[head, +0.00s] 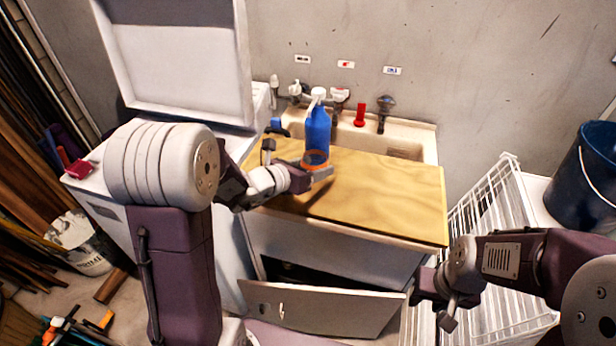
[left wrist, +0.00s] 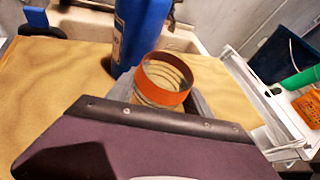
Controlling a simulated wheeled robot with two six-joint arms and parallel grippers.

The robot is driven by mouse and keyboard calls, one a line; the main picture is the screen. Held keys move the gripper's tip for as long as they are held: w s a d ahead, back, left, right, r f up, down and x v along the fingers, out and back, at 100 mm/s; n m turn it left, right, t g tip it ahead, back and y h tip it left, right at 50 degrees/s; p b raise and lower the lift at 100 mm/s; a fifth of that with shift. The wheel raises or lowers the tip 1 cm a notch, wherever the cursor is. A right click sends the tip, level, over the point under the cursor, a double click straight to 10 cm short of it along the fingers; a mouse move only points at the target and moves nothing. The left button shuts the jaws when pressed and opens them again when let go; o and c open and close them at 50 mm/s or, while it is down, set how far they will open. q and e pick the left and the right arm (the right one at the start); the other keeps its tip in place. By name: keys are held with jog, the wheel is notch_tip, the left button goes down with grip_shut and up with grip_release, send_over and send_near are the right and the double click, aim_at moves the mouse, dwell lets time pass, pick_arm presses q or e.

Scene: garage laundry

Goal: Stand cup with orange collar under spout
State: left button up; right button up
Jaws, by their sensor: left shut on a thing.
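The cup with the orange collar (head: 316,158) is in my left gripper (head: 320,173), over the wooden board. In the left wrist view the cup's round open top and orange collar (left wrist: 163,82) face the camera; its lower part is hidden by the gripper. A blue bottle with a white top (head: 317,128) stands just behind the cup; it also shows in the left wrist view (left wrist: 138,28). I cannot tell whether they touch. Taps with spouts, one dark (head: 385,108), are on the wall behind. My right gripper (head: 438,304) is low at the right, away from the cup.
The wooden board (head: 395,190) covers the front of the sink (head: 425,135) and is clear to the right. A red object (head: 360,112) stands at the back. An open-lidded white washer (head: 185,60) is left, a white rack (head: 490,215) right. A cabinet door (head: 325,310) hangs open below.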

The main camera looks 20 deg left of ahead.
pick_arm(q)
jog(key=shift+w+a+f, duration=0.25)
jog(key=shift+a+f, duration=0.05)
jog(key=shift+a, duration=0.15)
jog(key=shift+w+a+f, duration=0.2)
jog(key=shift+a+f, duration=0.1)
jog(key=shift+a, duration=0.15)
notch_tip(320, 180, down, 4)
jog(key=shift+r+b, duration=0.15)
jog(key=shift+b, duration=0.25)
jog(key=shift+f, duration=0.2)
jog(key=shift+f, duration=0.15)
jog(key=o, duration=1.3)
